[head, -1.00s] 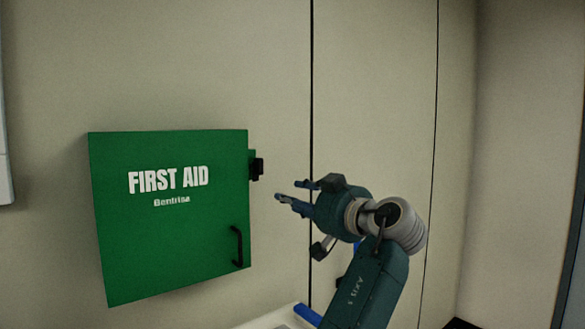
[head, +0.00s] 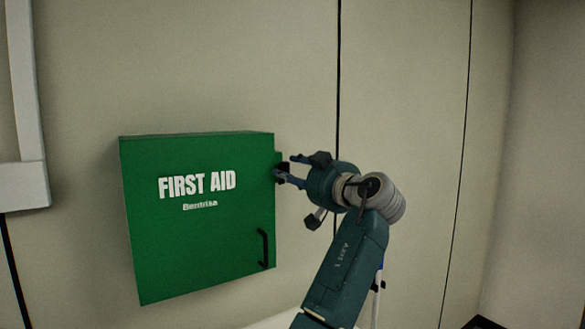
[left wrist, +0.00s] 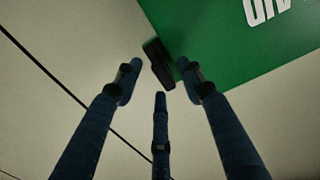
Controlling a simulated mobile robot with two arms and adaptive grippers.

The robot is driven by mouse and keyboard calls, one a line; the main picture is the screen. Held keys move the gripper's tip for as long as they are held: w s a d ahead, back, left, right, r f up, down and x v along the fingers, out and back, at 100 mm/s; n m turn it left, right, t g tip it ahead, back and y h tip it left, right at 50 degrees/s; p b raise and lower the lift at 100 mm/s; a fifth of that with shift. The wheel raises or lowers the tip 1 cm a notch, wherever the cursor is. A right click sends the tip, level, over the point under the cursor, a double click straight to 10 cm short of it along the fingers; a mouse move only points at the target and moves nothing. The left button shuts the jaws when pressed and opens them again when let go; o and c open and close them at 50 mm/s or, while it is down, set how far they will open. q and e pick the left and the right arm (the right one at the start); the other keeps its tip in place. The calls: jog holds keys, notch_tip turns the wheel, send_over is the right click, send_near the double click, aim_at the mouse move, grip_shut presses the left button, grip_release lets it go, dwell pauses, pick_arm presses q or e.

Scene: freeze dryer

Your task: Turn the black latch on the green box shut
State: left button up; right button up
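The green box (head: 198,245), marked FIRST AID, is mounted on the wall with its door closed. The black latch (head: 280,173) sits on the box's right edge, near the top, and is partly covered by my fingers in the head view. In the left wrist view the latch (left wrist: 159,64) lies just beyond my fingertips, at the edge of the green box (left wrist: 235,40). My left gripper (head: 286,168) is open, its fingers spread around the latch; the left wrist view (left wrist: 153,85) shows space between them. Contact with the latch cannot be told. My right gripper is not in view.
A black handle (head: 263,248) is on the lower right of the box's door. A pale frame (head: 24,185) stands on the wall at the left. The wall (head: 400,90) right of the box is bare, with dark vertical seams.

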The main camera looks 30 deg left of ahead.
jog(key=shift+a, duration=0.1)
pick_arm(q)
grip_shut()
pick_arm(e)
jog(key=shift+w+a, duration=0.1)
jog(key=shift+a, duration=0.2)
